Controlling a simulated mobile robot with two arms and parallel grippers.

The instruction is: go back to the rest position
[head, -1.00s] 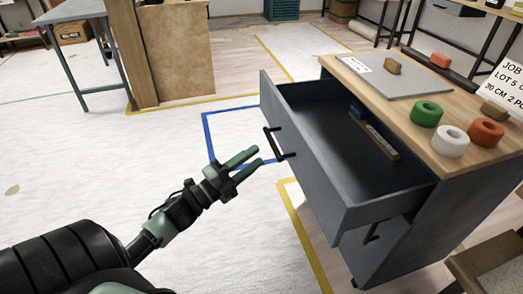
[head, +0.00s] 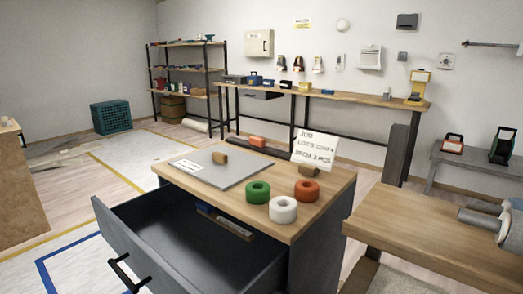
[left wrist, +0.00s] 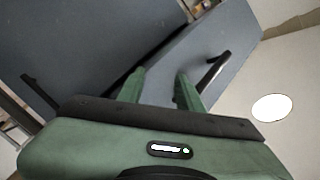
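The grey drawer (head: 200,250) of the wood-topped cabinet (head: 318,185) stands pulled out in the head view. Its black handle (head: 125,272) is at the bottom left. Inside the drawer lie a blue item and a long brown item (head: 232,228). My left gripper (left wrist: 160,88) shows in the left wrist view, with its two green fingers apart and nothing between them. A black handle (left wrist: 214,72) appears just right of the right finger; I cannot tell the gap. Neither gripper is in the head view.
Green (head: 257,192), white (head: 283,210) and orange (head: 307,191) rolls stand on the cabinet top beside a grey board (head: 222,167) and a paper sign (head: 315,148). A wooden table (head: 440,230) is at right. Clear floor lies left of the drawer.

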